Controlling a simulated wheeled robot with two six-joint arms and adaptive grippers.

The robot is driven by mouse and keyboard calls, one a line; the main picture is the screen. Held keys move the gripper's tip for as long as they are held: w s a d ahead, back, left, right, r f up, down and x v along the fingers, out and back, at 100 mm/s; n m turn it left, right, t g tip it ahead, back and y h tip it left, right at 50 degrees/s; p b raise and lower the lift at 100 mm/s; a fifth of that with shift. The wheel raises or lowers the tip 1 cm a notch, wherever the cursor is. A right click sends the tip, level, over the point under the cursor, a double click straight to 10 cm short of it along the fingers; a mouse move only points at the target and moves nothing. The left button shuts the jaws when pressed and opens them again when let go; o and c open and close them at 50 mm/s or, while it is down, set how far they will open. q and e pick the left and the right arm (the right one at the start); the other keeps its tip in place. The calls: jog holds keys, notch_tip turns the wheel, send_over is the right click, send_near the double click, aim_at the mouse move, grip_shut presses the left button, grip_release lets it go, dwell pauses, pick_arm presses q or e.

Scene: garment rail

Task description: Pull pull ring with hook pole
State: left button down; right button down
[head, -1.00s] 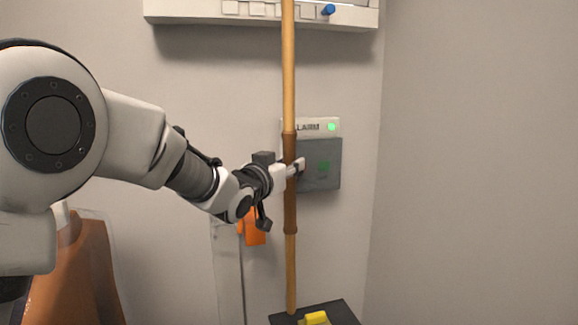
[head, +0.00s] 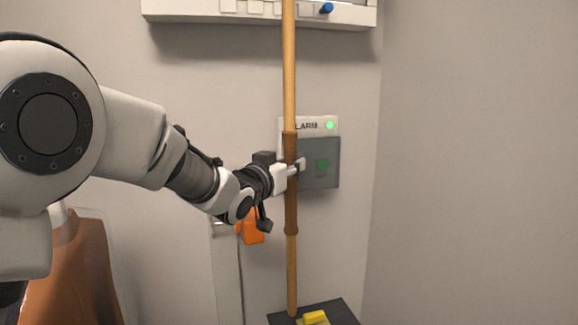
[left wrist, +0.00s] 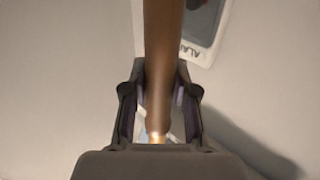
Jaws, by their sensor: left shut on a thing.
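The hook pole (head: 289,80) is a long light wooden pole with a darker brown grip section, standing nearly upright in the head view. My left gripper (head: 296,168) is shut on that brown section. The left wrist view also shows the pole (left wrist: 163,50) running between the fingers of the left gripper (left wrist: 160,115). The pole's top runs out of the head view, so its hook is not seen. The pull ring cannot be made out in either view. My right gripper is not in view.
A grey box with an alarm label (head: 320,165) is on the wall behind the pole. A white wall rail (head: 200,10) with a blue knob is above. An orange object (head: 252,228) hangs behind my wrist. A dark box (head: 340,313) with a yellow piece sits below. The right wall is bare.

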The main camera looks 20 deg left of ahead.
pick_arm(q)
jog(key=shift+s+d+f+b, duration=0.3)
jog(key=shift+s+d+b, duration=0.1)
jog(key=shift+s+b, duration=0.15)
jog(key=shift+s+d+f+b, duration=0.25)
jog(key=shift+s+d+b, duration=0.2)
jog(key=shift+s, duration=0.25)
jog(key=shift+s+d+f+b, duration=0.3)
jog(key=shift+s+d+b, duration=0.15)
jog(key=shift+s, duration=0.15)
